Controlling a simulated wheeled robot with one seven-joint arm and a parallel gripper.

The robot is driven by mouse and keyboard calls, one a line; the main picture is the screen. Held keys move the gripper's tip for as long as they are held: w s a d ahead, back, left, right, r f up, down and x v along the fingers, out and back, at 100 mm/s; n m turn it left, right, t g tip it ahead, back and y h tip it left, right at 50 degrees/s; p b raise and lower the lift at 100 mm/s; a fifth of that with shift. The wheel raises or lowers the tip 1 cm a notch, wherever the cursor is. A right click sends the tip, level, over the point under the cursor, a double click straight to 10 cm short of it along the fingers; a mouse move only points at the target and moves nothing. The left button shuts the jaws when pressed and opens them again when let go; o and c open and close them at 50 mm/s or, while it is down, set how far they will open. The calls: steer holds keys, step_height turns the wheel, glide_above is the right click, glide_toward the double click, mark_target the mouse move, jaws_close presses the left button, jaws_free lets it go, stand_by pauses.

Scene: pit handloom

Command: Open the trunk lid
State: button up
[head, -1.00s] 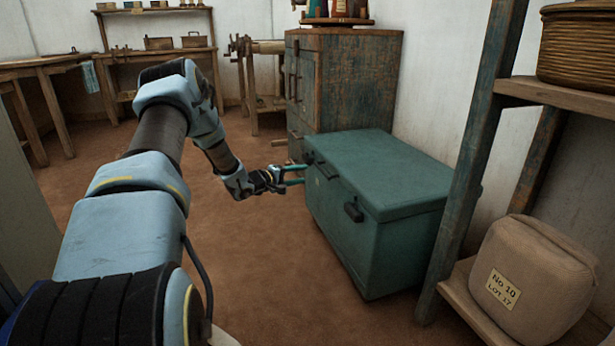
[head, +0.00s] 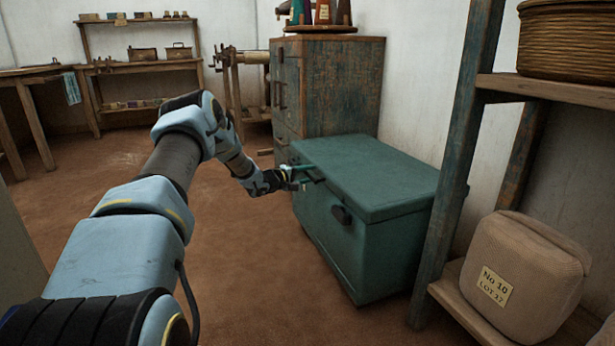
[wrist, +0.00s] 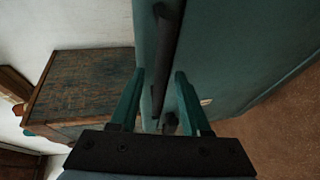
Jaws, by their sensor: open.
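The teal trunk (head: 325,235) stands on the floor, its lid (head: 375,180) lying shut on top. A dark latch or handle (head: 341,214) sits on its front, near the right end. My gripper (head: 307,174) is at the front upper edge of the trunk, near its left end, and partly hides the fitting there. In the wrist view, my gripper (wrist: 161,76) is open, with a dark bar handle (wrist: 167,45) running between its two teal fingers. The fingers stand on either side of the bar; I cannot tell whether they touch it.
A worn wooden cabinet (head: 335,90) stands just behind the trunk. A wooden shelf post (head: 450,190) is close on the right, with a tan bundle (head: 525,275) on the low shelf and a wicker basket (head: 570,40) above. The floor (head: 255,270) before the trunk is clear.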

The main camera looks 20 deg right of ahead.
jaws_close()
stand_by(1.4)
